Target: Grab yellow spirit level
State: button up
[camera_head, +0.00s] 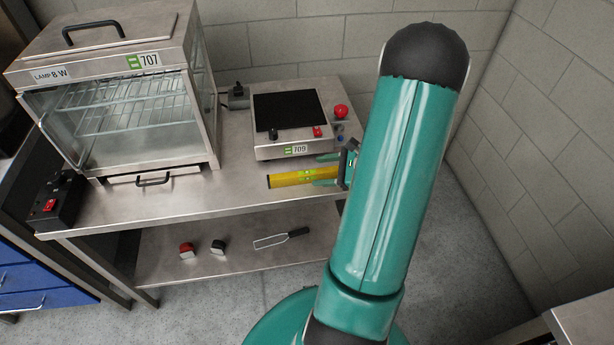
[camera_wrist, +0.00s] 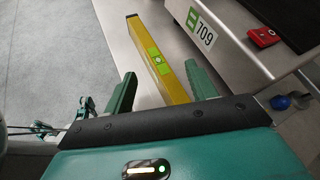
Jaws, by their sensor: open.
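The yellow spirit level (camera_head: 292,178) lies on the steel table in front of the induction hob marked 709. It has a green label and a dark end. In the wrist view the level (camera_wrist: 172,82) runs from the upper middle down between my gripper's two green fingers. My gripper (camera_head: 326,170) is open at the level's right part, and in the wrist view (camera_wrist: 162,88) a finger stands on each side with gaps to the level. The level's near end is hidden behind my gripper body.
The hob (camera_head: 272,149) stands close behind the level, with a red button (camera_head: 341,111) at its right. A glass warming cabinet (camera_head: 130,120) stands left. The steel table (camera_head: 232,193) is bare left of the level. A lower shelf (camera_head: 215,272) holds small tools. A block wall closes the right side.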

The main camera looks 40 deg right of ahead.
aim_at(310, 173)
jog(key=x, duration=0.3)
jog(key=shift+w+a+f, duration=0.2)
jog(key=shift+a+f, duration=0.05)
jog(key=shift+a, duration=0.05)
grip_shut()
